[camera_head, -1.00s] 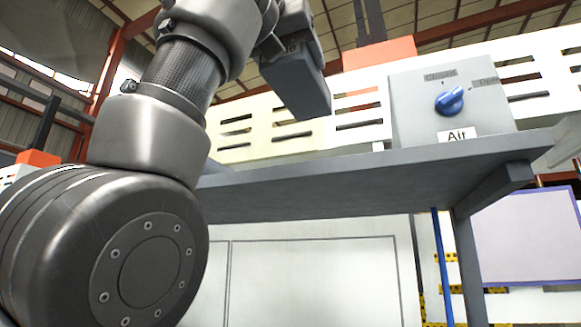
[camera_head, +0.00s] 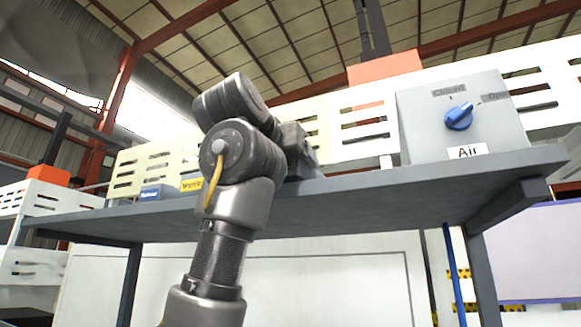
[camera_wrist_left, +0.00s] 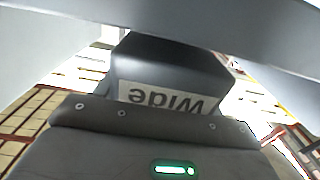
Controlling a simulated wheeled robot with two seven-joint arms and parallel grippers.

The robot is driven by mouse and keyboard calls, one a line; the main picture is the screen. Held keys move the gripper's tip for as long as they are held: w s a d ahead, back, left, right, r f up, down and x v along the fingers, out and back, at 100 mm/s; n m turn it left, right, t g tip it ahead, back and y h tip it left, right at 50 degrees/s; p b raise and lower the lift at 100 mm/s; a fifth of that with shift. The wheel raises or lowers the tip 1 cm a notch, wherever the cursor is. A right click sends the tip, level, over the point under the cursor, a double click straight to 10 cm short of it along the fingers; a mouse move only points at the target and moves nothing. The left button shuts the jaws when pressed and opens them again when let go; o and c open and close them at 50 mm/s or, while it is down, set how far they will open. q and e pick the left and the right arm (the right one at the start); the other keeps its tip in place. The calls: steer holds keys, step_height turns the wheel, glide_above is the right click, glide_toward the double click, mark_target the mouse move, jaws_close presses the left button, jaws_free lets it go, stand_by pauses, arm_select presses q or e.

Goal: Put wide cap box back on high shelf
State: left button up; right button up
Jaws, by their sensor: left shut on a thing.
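The wide cap box (camera_wrist_left: 170,68) is a dark grey box with a white label reading "Wide", upside down in the left wrist view. My left gripper is shut on it; its dark housing (camera_wrist_left: 150,150) fills the bottom of that view. In the head view my left arm rises in front of the high shelf (camera_head: 400,204), a dark grey board. The hand end (camera_head: 298,148) is mostly behind the wrist, above the shelf's front edge. I cannot tell there whether the box touches the shelf. My right gripper is not in view.
On the shelf, left of my wrist, stand a blue-labelled box (camera_head: 150,193) and a yellow-labelled box (camera_head: 191,184). A grey air valve box (camera_head: 425,130) with a blue knob stands at the right. Slotted pale panels (camera_head: 345,135) run behind the shelf.

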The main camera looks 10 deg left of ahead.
arm_select(q)
steer(key=shift+w+f, duration=0.15)
steer(key=shift+f, duration=0.4)
steer(key=shift+s, duration=0.2)
steer(key=shift+f, duration=0.15)
steer(key=o, duration=0.7)
steer(key=shift+f, duration=0.1)
steer(key=o, duration=0.4)
steer(key=shift+w, duration=0.1)
steer(key=shift+o, duration=0.2)
